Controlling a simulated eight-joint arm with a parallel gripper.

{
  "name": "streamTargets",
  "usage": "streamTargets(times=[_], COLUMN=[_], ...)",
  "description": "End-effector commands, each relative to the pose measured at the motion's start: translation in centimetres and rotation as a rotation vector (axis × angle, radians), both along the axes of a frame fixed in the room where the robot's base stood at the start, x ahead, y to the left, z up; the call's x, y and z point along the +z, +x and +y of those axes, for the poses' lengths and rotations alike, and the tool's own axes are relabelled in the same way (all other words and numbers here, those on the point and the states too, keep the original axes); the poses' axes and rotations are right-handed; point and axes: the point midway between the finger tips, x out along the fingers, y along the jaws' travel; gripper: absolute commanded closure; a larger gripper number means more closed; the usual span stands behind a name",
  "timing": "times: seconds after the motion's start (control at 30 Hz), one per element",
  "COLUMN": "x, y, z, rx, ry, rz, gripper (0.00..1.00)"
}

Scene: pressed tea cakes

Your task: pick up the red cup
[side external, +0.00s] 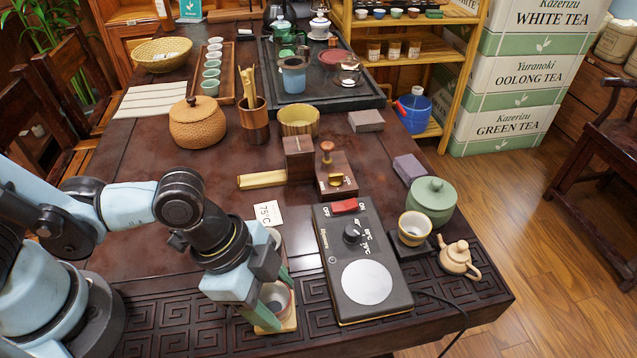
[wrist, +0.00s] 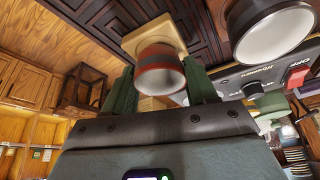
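In the side view the cup (side external: 275,301) is partly hidden by my gripper (side external: 272,300). In the wrist view the green fingers of my gripper (wrist: 162,82) stand on either side of the cup, very close to its wall. I cannot tell whether they press on it. The cup appears upright and still on the coaster.
A white-and-dark cup (wrist: 275,25) stands close beside my gripper. The black hot plate (side external: 366,282) is just right of the cup. A yellowish cup (side external: 413,229), a green jar (side external: 430,201) and a small teapot (side external: 457,259) stand farther right. The carved table front (side external: 160,318) is clear.

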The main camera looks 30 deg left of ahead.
Motion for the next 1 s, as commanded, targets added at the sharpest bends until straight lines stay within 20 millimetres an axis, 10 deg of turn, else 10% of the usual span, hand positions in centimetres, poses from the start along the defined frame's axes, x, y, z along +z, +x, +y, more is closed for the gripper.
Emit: streamTargets(times=[0.17,1.0], x=[0.0,4.5], y=[0.0,0.0], z=[0.0,0.0], rx=[0.000,0.000], ry=[0.000,0.000], rz=[0.000,0.000], gripper=[0.73,0.73])
